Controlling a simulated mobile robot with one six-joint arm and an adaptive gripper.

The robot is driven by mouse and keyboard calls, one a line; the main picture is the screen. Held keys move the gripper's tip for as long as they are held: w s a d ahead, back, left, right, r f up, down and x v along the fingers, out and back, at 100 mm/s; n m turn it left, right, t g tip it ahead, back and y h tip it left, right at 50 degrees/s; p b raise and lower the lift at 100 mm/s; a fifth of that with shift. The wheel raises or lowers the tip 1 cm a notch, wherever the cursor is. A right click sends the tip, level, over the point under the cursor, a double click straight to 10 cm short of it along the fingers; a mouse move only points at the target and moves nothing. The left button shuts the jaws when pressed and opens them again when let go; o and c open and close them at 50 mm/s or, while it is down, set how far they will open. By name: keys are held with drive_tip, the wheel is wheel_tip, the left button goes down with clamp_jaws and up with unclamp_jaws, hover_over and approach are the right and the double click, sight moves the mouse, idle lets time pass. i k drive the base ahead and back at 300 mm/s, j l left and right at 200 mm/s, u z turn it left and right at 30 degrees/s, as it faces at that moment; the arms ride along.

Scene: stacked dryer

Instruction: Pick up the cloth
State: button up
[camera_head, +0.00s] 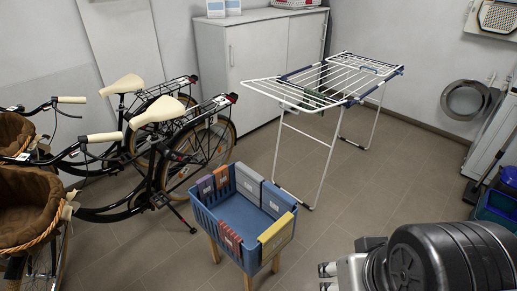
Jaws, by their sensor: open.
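Several folded cloths hang over the rim of a blue basket (210,222) on wooden legs. A yellow cloth (277,233) is on the right side, a red cloth (230,238) on the front, an orange cloth (222,177) and a purple cloth (206,188) on the left, and grey cloths (248,182) at the back. Which one is meant I cannot tell. My gripper (326,278) is at the bottom edge, right of the basket and apart from it. Its two light fingertips are spread and nothing shows between them. The dark arm hides part of the gripper.
A white drying rack (325,83) stands behind the basket, with something dark green on it. Two bicycles (150,150) stand close on the left. A white cabinet (260,55) is at the back. Open floor (350,195) lies between basket, rack and arm.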

sight(233, 240)
drive_tip(key=i+l+u, duration=0.25)
drive_tip(key=i+u, duration=0.25)
drive_tip(key=i+l+u, duration=0.45)
